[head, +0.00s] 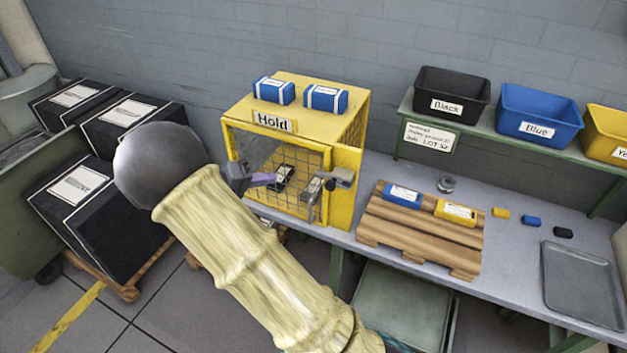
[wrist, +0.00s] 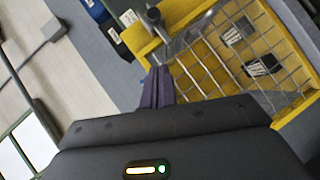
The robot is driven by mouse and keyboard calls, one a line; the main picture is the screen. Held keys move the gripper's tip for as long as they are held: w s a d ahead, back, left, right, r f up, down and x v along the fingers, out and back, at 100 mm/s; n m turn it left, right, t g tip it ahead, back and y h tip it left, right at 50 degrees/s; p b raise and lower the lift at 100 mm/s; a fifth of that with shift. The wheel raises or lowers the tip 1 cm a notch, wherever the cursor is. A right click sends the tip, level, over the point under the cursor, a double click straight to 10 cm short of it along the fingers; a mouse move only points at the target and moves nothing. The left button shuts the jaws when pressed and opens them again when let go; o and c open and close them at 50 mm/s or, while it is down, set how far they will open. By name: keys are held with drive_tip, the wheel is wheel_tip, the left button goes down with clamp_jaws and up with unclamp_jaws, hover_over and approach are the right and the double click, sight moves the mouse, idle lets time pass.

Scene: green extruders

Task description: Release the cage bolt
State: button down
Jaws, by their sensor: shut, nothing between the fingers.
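The yellow cage (head: 347,211) marked "Hold" stands on the bench with its mesh door facing me, and the door looks closed. The grey cage bolt (head: 342,175) is at the right edge of the door, by the yellow post. In the wrist view a grey knob (wrist: 153,15) that looks like the bolt's stands beyond my fingers, near a curved grey door handle (wrist: 188,38). My gripper (head: 268,179) is shut and empty, in front of the mesh, left of the bolt in the head view. Its purple fingers (wrist: 160,72) point toward the latch side. Contact cannot be judged.
Dark packs (head: 284,177) with labels sit inside the cage. Two blue packs (head: 325,98) lie on its top. A wooden pallet (head: 420,236) with a blue and a yellow pack is to the right. Bins (head: 540,118) stand on a shelf behind, and a grey tray (head: 580,284) lies far right.

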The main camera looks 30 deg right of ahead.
drive_tip(key=shift+s+d, duration=0.1)
drive_tip(key=shift+s, duration=0.05)
drive_tip(key=shift+d, duration=0.1)
drive_tip(key=s+p+x, duration=0.1)
drive_tip(key=p+x, duration=0.1)
drive_tip(key=x, duration=0.4)
drive_tip(key=s+f+p+x, duration=0.1)
drive_tip(key=p+x, duration=0.2)
drive_tip(key=x, duration=0.3)
drive_tip(key=shift+s+d+f, duration=0.15)
drive_tip(key=shift+s+d, duration=0.05)
drive_tip(key=shift+d, duration=0.1)
